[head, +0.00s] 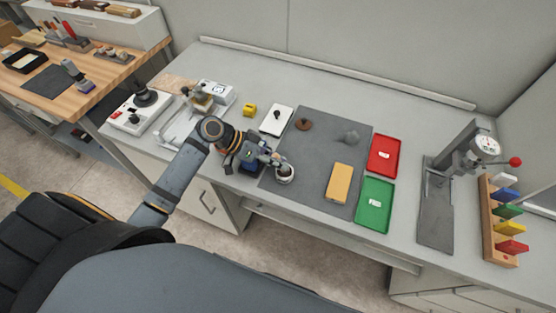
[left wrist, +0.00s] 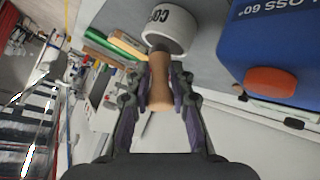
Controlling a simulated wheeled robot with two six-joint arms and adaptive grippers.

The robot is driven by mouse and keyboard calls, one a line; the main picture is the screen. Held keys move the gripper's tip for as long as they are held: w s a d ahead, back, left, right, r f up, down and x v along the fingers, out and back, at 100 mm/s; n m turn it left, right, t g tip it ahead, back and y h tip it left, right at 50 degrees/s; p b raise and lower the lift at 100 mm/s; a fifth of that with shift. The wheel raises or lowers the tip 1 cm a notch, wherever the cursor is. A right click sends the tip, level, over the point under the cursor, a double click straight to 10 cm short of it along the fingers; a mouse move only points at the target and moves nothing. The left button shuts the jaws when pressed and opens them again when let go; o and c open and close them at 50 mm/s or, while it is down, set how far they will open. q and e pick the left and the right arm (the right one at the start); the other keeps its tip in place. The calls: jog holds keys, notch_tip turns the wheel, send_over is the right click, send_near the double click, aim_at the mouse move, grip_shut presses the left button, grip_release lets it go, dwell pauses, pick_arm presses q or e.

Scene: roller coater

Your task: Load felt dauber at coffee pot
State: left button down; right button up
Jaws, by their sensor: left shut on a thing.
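My left gripper (head: 273,159) is shut on the felt dauber's pale wooden handle (left wrist: 160,82), which shows clearly between the fingers (left wrist: 163,95) in the left wrist view. The dauber's dark felt end points at the white coffee pot (left wrist: 168,30), whose dark lettering is partly visible. In the head view the pot (head: 285,175) stands at the front edge of the grey mat, right beside the gripper. I cannot tell whether the felt is inside the pot or only in front of it. My right gripper is not in view.
A blue container (left wrist: 275,45) with an orange-red cap stands close to the gripper. The grey mat (head: 310,180) also carries a tan block (head: 340,183) and a brown round piece (head: 304,125). Red (head: 384,156) and green (head: 375,204) trays lie to the right, before a press (head: 440,190).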

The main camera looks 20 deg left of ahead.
aim_at(278, 156)
pick_arm(q)
jog(key=shift+r+p, duration=3)
jog(key=shift+r, duration=0.55)
jog(key=shift+f, duration=0.1)
